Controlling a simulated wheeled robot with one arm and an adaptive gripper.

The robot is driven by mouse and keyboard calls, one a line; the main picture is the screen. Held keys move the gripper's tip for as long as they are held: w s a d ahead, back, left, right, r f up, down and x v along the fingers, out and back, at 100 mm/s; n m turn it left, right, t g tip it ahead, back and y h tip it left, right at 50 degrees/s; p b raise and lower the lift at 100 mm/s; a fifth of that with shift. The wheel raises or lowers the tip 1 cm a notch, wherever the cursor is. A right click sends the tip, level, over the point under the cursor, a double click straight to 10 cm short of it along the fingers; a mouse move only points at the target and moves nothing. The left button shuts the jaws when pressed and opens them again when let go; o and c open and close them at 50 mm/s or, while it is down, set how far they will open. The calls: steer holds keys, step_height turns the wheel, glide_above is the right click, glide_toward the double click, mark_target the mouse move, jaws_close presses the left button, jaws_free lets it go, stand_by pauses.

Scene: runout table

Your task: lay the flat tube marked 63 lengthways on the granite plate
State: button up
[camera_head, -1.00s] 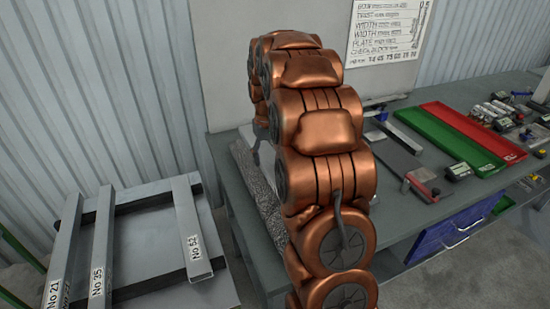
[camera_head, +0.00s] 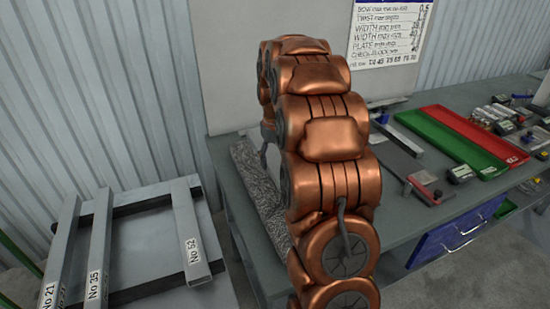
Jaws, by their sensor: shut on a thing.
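My copper-coloured arm fills the middle of the view and hides most of my gripper (camera_head: 264,152). Only a dark sliver of the gripper shows past the arm's left edge, above the granite plate. It is shut on a pale grey piece (camera_head: 275,163), mostly hidden behind the arm; no number on it can be read. The speckled granite plate (camera_head: 251,180) lies on the bench's left end, its right part hidden by my arm. Whether the piece touches the plate cannot be seen. No tube marked 63 can be made out.
A rack at left holds tubes marked 21 (camera_head: 62,245), 35 (camera_head: 99,245) and 52 (camera_head: 190,230). On the bench (camera_head: 405,225), right of my arm, are a green tray (camera_head: 440,142), a red tray (camera_head: 470,135) and several small tools. A chart (camera_head: 390,35) hangs behind.

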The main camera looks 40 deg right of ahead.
steer(key=shift+f+b, duration=1.3)
steer(key=shift+f, duration=1.35)
steer(key=shift+f, duration=0.4)
steer(key=o, duration=1.7)
steer(key=shift+r, duration=0.1)
step_height(320, 180, up, 10)
steer(key=shift+r, duration=0.9)
